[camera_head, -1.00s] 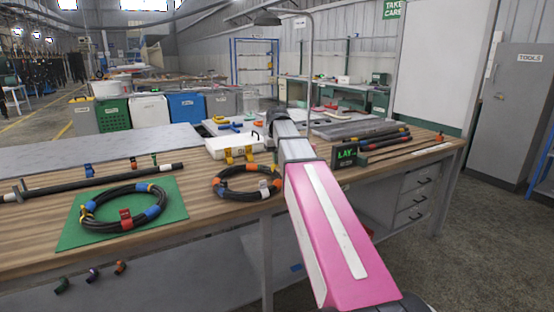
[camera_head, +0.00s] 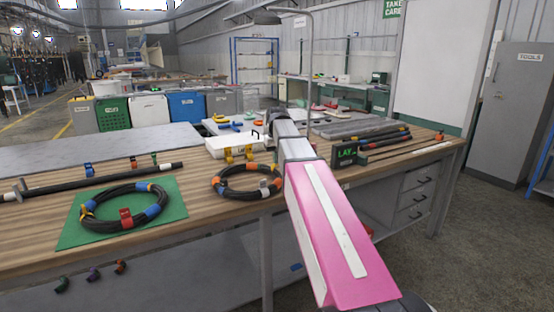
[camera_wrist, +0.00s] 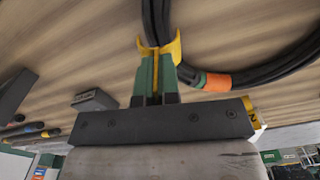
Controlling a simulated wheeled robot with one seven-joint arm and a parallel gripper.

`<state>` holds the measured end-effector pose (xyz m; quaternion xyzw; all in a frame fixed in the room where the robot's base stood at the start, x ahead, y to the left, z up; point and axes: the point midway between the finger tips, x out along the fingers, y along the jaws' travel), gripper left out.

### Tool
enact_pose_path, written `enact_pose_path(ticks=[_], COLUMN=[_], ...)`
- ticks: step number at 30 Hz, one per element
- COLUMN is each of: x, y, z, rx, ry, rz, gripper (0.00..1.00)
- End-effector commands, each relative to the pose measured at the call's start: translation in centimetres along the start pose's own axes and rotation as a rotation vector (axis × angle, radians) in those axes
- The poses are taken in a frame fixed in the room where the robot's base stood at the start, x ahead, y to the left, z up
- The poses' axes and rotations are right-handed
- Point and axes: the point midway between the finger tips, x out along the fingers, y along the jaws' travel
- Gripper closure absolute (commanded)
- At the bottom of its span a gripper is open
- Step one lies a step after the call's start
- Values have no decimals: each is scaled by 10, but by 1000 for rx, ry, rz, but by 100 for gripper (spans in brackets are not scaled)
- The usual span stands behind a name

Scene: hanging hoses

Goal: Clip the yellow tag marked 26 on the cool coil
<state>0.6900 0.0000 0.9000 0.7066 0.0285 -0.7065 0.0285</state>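My gripper (camera_wrist: 157,77) is shut on a yellow tag (camera_wrist: 172,48) held between its green-faced fingers. The tag's two prongs open towards a black hose bundle (camera_wrist: 155,18), which lies between or just beyond them; I cannot tell if they touch. The bundle belongs to a coil with an orange band (camera_wrist: 217,82), seemingly the right coil (camera_head: 219,190) on the bench. In the head view my arm hides the gripper and held tag. Its number is not visible. Another coil (camera_head: 100,225) lies on a green mat. I cannot read which coil is the cool one.
Two yellow tags (camera_head: 229,154) (camera_head: 249,152) stand behind the right coil, before a white box (camera_head: 222,148). A straight hose (camera_head: 50,190) lies along the left bench.

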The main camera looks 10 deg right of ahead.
Motion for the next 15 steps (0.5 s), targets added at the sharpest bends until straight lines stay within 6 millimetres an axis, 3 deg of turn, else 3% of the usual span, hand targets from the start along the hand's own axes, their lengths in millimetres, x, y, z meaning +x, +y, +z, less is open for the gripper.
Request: enact_pose_path(ticks=[15], x=[12], y=[0], z=[0], rx=[0], ry=[0], rz=[0], gripper=[100])
